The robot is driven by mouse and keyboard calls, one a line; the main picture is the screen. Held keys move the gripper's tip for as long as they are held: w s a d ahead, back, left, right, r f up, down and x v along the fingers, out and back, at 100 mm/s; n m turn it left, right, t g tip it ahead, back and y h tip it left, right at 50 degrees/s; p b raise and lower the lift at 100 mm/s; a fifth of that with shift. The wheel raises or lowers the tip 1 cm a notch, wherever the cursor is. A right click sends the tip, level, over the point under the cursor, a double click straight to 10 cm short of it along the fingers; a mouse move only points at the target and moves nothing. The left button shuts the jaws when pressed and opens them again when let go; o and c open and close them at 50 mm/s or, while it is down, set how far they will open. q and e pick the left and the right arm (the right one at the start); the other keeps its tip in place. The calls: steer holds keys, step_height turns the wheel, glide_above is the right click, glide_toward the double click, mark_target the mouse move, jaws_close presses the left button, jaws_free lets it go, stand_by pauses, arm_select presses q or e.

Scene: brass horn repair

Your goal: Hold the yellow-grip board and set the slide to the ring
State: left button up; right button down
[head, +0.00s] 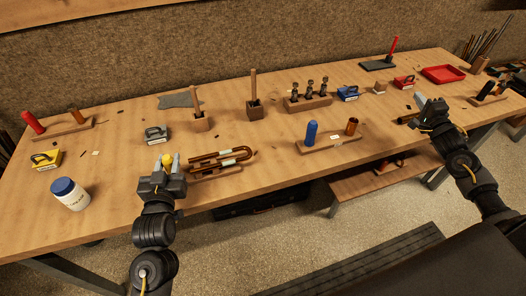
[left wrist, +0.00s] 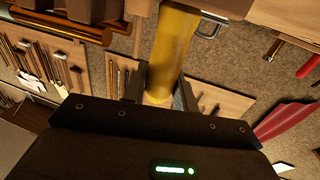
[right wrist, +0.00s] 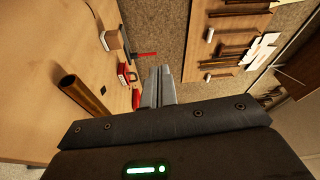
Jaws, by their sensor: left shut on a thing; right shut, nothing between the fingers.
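The yellow grip (head: 167,160) stands upright at the left end of a wooden board near the front edge of the table. My left gripper (head: 166,168) is shut on this grip, which also fills the space between its fingers in the left wrist view (left wrist: 172,50). The brass U-shaped slide (head: 215,157) lies along the board to the right of the grip, with a pale band on it. I cannot make out the ring. My right gripper (head: 428,103) is shut and empty, well to the right of the slide; its fingertips show together in the right wrist view (right wrist: 158,86).
A blue-grip board (head: 325,144) with an upright brass tube (head: 352,126) stands between my grippers. A white jar with a blue lid (head: 70,194) is left of my left gripper. Wooden holders with sticks (head: 254,108) and a tool rack (head: 308,102) stand behind. A red tray (head: 443,74) is at far right.

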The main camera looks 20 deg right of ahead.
steer(key=w+a+n+y, duration=0.2)
steer(key=a+n+y, duration=0.65)
steer(key=a, duration=1.55)
steer(key=s+a+f+n+g+y, duration=0.1)
steer(key=s+a+f+g+y, duration=0.1)
steer(key=a, duration=0.4)
steer(key=s+a+f+n+g+y, duration=0.1)
steer(key=s+a+f+g+y, duration=0.1)
steer(key=a, duration=0.4)
steer(key=s+a+f+n+g+y, duration=0.1)
steer(key=s+a+f+g+y, duration=0.1)
steer(key=a, duration=0.5)
steer(key=shift+s+f+n+y, duration=0.2)
steer(key=shift+s+n+y, duration=0.3)
steer(key=shift+y, duration=0.65)
steer(key=shift+m, duration=0.25)
steer(key=x, duration=1)
steer(key=shift+a+f, duration=0.1)
steer(key=shift+a, duration=0.05)
steer(key=shift+a+f, duration=0.15)
steer(key=shift+a, duration=0.35)
steer(key=shift+a+f, duration=0.15)
steer(key=shift+a, duration=0.4)
steer(key=shift+a+f, duration=0.15)
steer(key=shift+a, duration=0.55)
steer(key=shift+s, duration=0.1)
steer(key=shift+a, duration=0.95)
steer(key=shift+d, duration=0.1)
